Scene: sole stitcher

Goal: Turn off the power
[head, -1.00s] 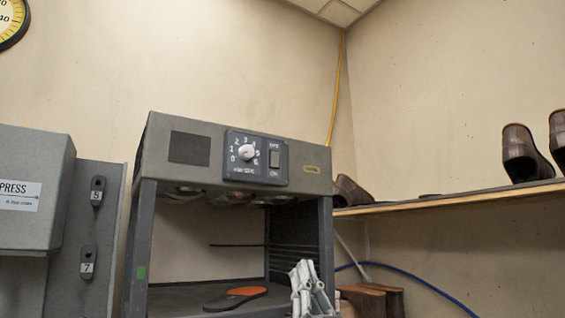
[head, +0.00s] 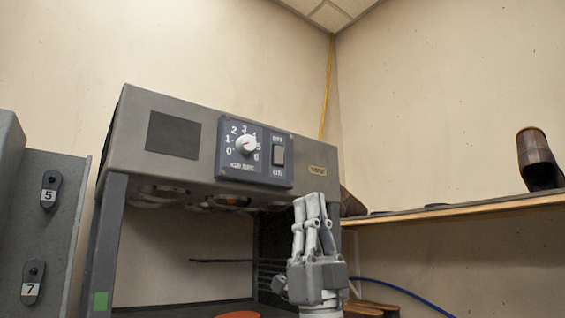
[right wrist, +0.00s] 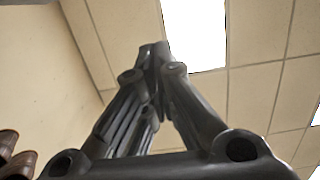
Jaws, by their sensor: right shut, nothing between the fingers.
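The power switch (head: 278,156) is a dark rocker between the labels OFF above and ON below. It sits on the control panel (head: 226,165) of the grey machine (head: 199,106), right of a white dial (head: 246,145). I cannot tell which way the rocker is tipped. My right gripper (head: 312,198) points up, shut and empty, below and to the right of the switch, apart from it in the picture. In the right wrist view its fingers (right wrist: 155,52) meet against the ceiling. My left gripper is not in view.
A wooden shelf (head: 450,211) with a brown shoe (head: 538,158) runs along the right wall. A grey panel with hangers marked 5 (head: 48,190) and 7 (head: 33,283) stands at left. An orange-topped sole (head: 238,315) lies inside the machine. A blue hose (head: 405,292) hangs at right.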

